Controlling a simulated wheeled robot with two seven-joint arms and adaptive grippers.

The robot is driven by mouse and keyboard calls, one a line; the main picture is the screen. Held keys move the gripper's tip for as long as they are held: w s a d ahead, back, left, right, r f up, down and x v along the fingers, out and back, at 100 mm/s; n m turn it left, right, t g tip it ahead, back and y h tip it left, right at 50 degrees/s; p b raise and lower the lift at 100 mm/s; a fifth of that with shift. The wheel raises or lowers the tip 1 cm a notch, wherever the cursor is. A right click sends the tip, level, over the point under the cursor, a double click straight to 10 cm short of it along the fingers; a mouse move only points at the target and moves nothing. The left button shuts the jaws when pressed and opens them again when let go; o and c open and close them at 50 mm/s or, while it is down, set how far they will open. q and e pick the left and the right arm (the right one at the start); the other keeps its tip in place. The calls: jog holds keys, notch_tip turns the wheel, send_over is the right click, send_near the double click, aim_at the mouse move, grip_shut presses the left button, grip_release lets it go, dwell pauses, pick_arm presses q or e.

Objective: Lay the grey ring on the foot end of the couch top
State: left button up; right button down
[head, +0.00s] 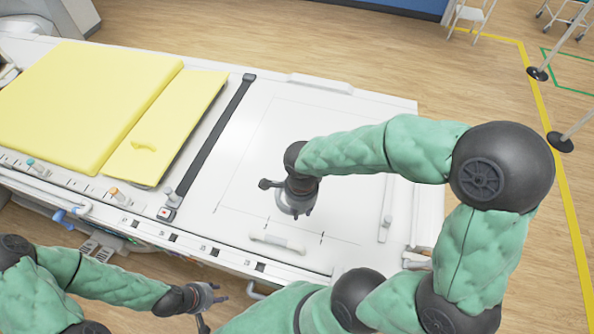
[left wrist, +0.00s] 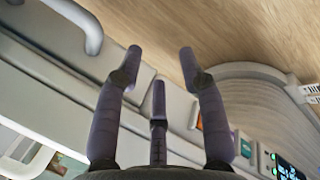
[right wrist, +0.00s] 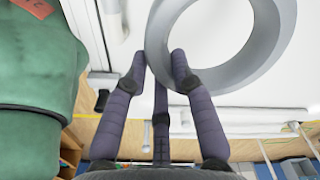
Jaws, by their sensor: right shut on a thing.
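The grey ring (right wrist: 225,80) is in the right wrist view, held at its wall between the fingers of my right gripper (right wrist: 160,65). In the head view my right gripper (head: 296,205) points down over the white right part of the couch top (head: 355,115); the ring is hard to make out there. Whether the ring touches the couch top I cannot tell. My left gripper (head: 207,298) is beside the near edge of the couch, fingers apart and empty; it also shows in the left wrist view (left wrist: 160,65).
Yellow pads (head: 85,95) cover the left part of the couch. A dark strap (head: 215,135) crosses it beside them. A white handle-like piece (head: 277,242) lies near the front edge, and a narrow piece (head: 386,215) at the right. The outlined area behind my right gripper is clear.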

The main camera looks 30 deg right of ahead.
jog(key=w+d+f, duration=0.1)
jog(key=w+f, duration=0.1)
jog(key=w, duration=0.1)
jog(key=w+d+f, duration=0.2)
jog(key=w+f, duration=0.1)
jog(key=w, duration=0.1)
jog(key=w+d+f+b, duration=0.1)
jog(key=w+f, duration=0.2)
jog(key=shift+w+d+f, duration=0.25)
jog(key=shift+d, duration=0.05)
jog(key=shift+w+d+f+b, duration=0.1)
jog(key=shift+w+f+b, duration=0.1)
jog(key=shift+f, duration=0.75)
jog(key=shift+w+f+b, duration=0.1)
jog(key=shift+f+b, duration=0.1)
jog(key=shift+f, duration=0.7)
jog(key=shift+f, duration=0.15)
jog(key=c, duration=1)
grip_release()
jog(key=shift+c, duration=0.2)
jog(key=shift+s, duration=0.1)
